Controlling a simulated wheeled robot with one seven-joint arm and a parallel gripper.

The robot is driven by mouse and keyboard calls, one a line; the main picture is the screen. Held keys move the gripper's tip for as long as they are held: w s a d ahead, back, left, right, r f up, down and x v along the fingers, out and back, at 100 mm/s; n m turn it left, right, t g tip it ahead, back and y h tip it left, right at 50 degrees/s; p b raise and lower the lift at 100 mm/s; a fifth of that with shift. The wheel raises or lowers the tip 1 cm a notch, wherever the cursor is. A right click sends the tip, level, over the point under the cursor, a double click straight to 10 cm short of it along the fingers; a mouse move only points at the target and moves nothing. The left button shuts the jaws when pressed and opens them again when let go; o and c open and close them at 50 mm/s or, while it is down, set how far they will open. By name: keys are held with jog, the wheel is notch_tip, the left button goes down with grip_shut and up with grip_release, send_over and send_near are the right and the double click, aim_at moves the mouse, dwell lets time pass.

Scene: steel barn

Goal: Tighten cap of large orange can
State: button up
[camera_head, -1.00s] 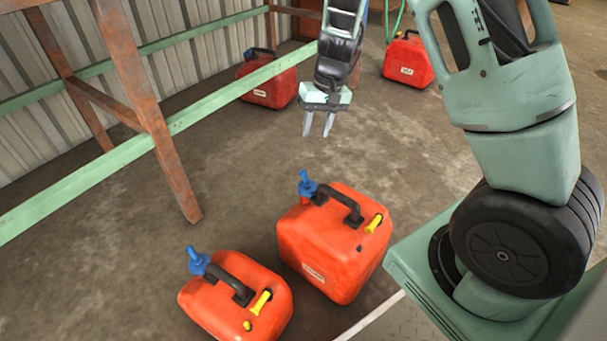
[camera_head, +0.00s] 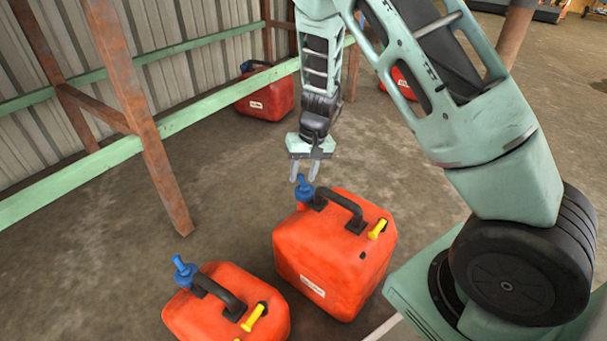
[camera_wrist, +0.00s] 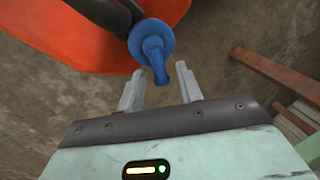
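The large orange can (camera_head: 325,262) stands upright on the floor in the middle of the head view, with a black handle and a yellow spout. Its blue cap (camera_head: 304,188) sits at the back left corner of its top. My gripper (camera_head: 304,172) is just above and behind this cap, fingers pointing down. In the wrist view the blue cap (camera_wrist: 152,46) lies just ahead of the fingertips of my gripper (camera_wrist: 156,76), its stem reaching toward the gap between them. The fingers are apart with nothing between their pads. I cannot tell whether they touch the cap.
A smaller orange can (camera_head: 225,300) with a blue cap stands at front left. Another red can (camera_head: 265,97) stands by the wall, and one (camera_head: 403,82) is partly behind my arm. A rusty post (camera_head: 165,180) and green rail (camera_head: 60,184) border the left. Floor between is clear.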

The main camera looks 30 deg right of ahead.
grip_shut()
jog(key=shift+d, duration=0.1)
jog(key=shift+s+d+m+t+h+p, duration=0.3)
jog(key=shift+s+m+p, duration=0.15)
jog(key=shift+m, duration=1.4)
jog(key=shift+s+d+m+t+h+p, duration=0.15)
jog(key=shift+s+d+m+h+p, duration=0.2)
jog(key=shift+m, duration=1.45)
jog(key=shift+s+d+m+t+h+p, duration=0.2)
jog(key=shift+s+m+p, duration=0.3)
jog(key=shift+m, duration=1.35)
